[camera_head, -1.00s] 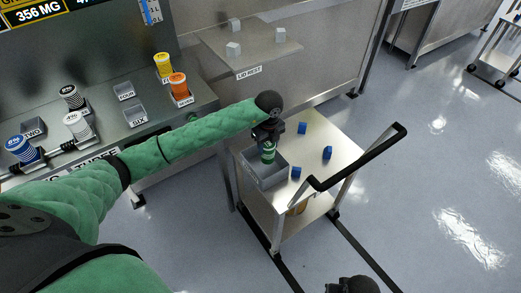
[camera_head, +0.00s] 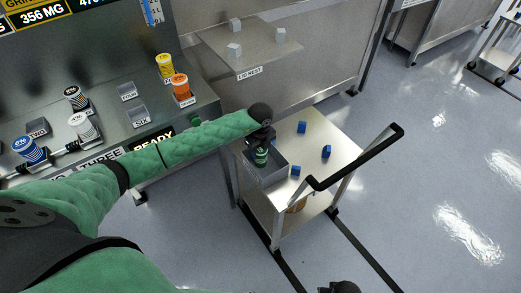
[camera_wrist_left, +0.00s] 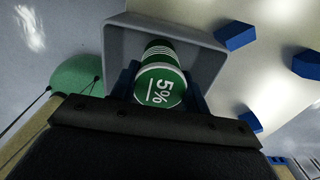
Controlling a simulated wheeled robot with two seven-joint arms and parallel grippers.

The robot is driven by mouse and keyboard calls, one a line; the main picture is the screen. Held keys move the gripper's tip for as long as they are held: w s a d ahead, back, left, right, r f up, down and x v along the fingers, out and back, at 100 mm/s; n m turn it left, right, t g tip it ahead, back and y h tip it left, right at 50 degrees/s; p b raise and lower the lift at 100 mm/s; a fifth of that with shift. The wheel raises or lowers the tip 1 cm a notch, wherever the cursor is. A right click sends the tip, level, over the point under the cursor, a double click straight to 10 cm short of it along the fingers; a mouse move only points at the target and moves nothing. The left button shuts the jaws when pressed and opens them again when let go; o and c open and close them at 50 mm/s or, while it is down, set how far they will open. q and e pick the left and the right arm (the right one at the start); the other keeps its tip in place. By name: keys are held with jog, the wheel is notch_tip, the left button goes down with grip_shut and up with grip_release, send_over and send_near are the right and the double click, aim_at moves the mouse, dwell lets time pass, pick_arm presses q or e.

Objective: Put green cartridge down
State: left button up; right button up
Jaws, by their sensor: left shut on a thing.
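The green cartridge (camera_head: 261,157) is a small cylinder with white bands. The cartridge is at the grey open bin (camera_head: 268,182) on the cart, within the bin's outline in both views. I cannot tell whether it touches the bin's floor. My right gripper (camera_head: 342,287) shows only as a dark piece at the bottom edge, and its fingers are not visible.
The metal cart (camera_head: 325,172) carries several blue blocks (camera_head: 326,152) beside the bin and has a black handle (camera_head: 355,160). On the left bench stand an orange cartridge (camera_head: 181,88), a yellow one (camera_head: 166,66), white, black and blue ones, and empty grey holders (camera_head: 137,115).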

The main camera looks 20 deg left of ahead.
pick_arm(q)
jog(key=shift+f, duration=0.1)
pick_arm(e)
jog(key=shift+r, duration=0.25)
pick_arm(q)
jog(key=o, duration=1.2)
pick_arm(e)
jog(key=shift+a, duration=0.1)
jog(key=shift+r, duration=0.1)
pick_arm(q)
jog(key=shift+r, duration=0.55)
notch_tip(320, 180, up, 2)
jog(key=shift+b, duration=0.6)
notch_tip(320, 180, up, 8)
jog(key=shift+r+b, duration=0.1)
jog(key=shift+b, duration=1.05)
jog(key=shift+r, duration=0.5)
pick_arm(e)
notch_tip(320, 180, up, 15)
jog(key=shift+s+a, duration=0.15)
jog(key=shift+s, duration=0.05)
